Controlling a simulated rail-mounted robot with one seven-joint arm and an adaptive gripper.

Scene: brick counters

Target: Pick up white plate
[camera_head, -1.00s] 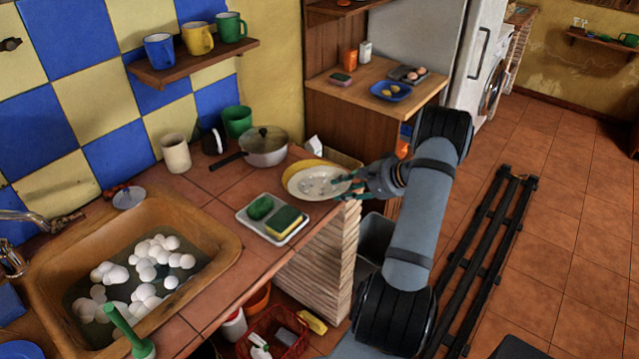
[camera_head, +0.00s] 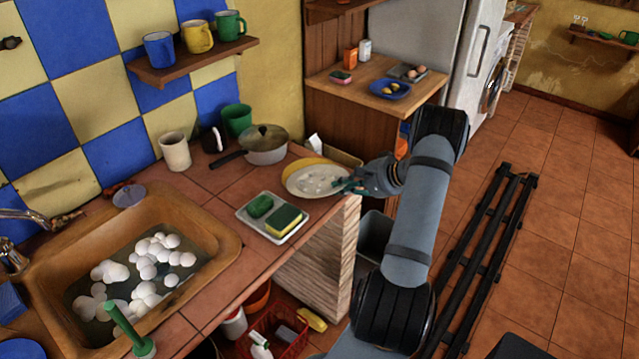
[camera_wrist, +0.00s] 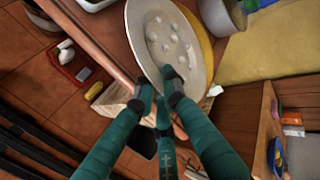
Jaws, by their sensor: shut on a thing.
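The white plate (camera_head: 318,180) lies at the right end of the tiled counter, with pale spots on its face. It overlaps a yellow plate (camera_head: 298,166) beneath or behind it. My gripper (camera_head: 350,185) reaches in from the right and is shut on the white plate's near right rim. In the wrist view the white plate (camera_wrist: 165,35) fills the top middle, and the green fingers of my gripper (camera_wrist: 165,90) meet at its rim. I cannot tell whether the plate is lifted off the counter.
A tray (camera_head: 272,217) with sponges lies left of the plate. A lidded pot (camera_head: 264,148) stands behind it. The sink (camera_head: 215,245) with white balls is at left. A wooden cabinet (camera_head: 350,135) stands beyond the counter's end. Open floor (camera_head: 565,230) lies at right.

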